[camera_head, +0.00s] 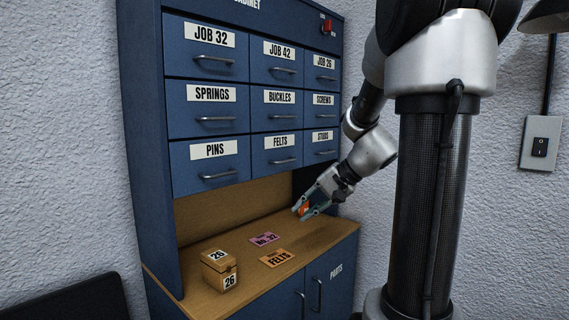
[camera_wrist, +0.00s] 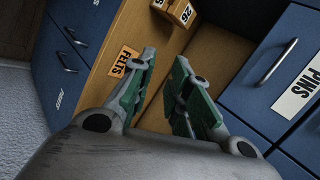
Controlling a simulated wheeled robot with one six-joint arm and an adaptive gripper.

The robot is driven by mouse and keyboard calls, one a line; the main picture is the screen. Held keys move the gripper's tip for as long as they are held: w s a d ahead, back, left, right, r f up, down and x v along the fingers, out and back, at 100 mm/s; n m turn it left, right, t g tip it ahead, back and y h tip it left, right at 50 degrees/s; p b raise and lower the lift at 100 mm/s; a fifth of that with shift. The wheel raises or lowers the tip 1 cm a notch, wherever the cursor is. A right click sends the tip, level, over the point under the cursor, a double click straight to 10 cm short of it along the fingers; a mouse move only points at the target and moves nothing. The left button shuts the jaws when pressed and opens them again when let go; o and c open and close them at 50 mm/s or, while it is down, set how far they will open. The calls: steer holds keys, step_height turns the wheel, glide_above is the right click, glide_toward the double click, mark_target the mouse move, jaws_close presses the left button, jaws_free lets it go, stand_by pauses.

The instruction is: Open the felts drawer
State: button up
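The felts drawer (camera_head: 270,153) is in the bottom row of the blue cabinet, in the middle column. It looks closed, flush with its neighbours, with a metal bar handle (camera_head: 285,161) below its white label. My gripper (camera_head: 302,212) is below and slightly right of that drawer in the picture, over the wooden shelf and apart from the handle. In the wrist view my gripper (camera_wrist: 166,57) has its green-padded fingers apart, with bare wood showing between them. A small orange patch shows at the fingers in the head view; I cannot tell what it is. The wrist view does not show the felts drawer.
The pins drawer (camera_head: 190,168) and studs drawer (camera_head: 312,151) flank it, both closed. On the wooden shelf (camera_head: 205,301) lie an orange felts card (camera_head: 276,258), a pink card (camera_head: 265,239) and a small box (camera_head: 219,270) marked 26. Blue doors (camera_head: 330,282) are below.

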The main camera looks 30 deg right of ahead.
steer(key=w+d+r+m+t, duration=0.2)
steer(key=w+d, duration=0.1)
steer(key=w, duration=0.2)
steer(key=w+d+r+m+t, duration=0.1)
steer(key=w+d+r+t, duration=0.15)
steer(key=w, duration=0.25)
steer(key=m+t, duration=0.1)
steer(key=t, duration=0.2)
glide_toward(286, 161)
steer(key=r+x, duration=0.1)
steer(key=x, duration=0.7)
steer(key=f+x, duration=0.1)
steer(key=x, duration=0.1)
steer(key=shift+w+f, duration=0.1)
steer(key=shift+w, duration=0.15)
steer(key=shift+a, duration=0.1)
jaws_close()
